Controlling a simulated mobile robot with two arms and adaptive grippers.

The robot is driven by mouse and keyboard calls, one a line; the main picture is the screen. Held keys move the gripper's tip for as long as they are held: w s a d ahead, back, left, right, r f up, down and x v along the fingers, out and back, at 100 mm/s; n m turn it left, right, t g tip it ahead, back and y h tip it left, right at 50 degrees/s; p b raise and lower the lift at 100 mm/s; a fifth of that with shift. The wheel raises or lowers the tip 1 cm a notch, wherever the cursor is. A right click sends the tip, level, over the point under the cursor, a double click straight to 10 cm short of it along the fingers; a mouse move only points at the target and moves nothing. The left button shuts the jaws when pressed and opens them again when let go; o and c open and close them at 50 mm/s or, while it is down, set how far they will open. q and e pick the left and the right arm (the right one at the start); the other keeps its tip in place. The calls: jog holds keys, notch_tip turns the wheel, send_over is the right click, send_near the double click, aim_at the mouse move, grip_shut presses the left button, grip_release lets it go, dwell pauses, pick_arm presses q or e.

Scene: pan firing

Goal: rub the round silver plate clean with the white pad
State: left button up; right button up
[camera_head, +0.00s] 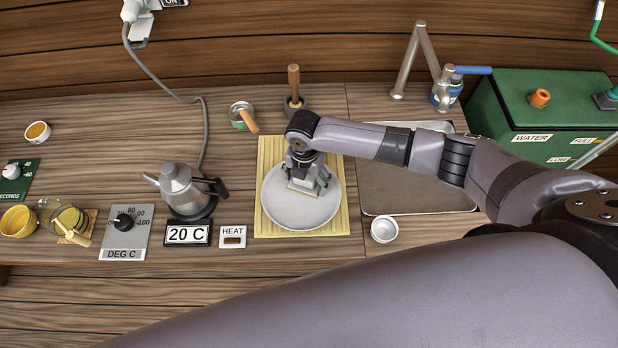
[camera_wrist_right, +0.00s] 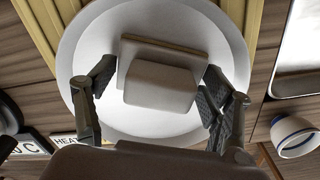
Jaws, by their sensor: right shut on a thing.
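The round silver plate (camera_head: 290,211) lies on a yellow slatted mat (camera_head: 336,225) in the middle of the counter. It also shows in the right wrist view (camera_wrist_right: 100,40), filling the middle. My right gripper (camera_head: 306,182) points down over the plate, shut on the white pad (camera_head: 303,187). In the right wrist view the pad (camera_wrist_right: 160,80) shows a block-shaped grip on a flat square base, with a finger on each side. The pad is over the plate's upper middle; I cannot tell whether it touches the surface. My left gripper is not in view.
A kettle (camera_head: 182,190) stands left of the mat, near a "20 C" display (camera_head: 188,235) and a HEAT switch (camera_head: 233,237). A metal tray (camera_head: 415,195) lies to the right. A small white cup (camera_head: 384,230) stands at the tray's near left corner.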

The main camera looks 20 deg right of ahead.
jog(key=shift+r+p, duration=0.75)
jog(key=shift+r, duration=2.5)
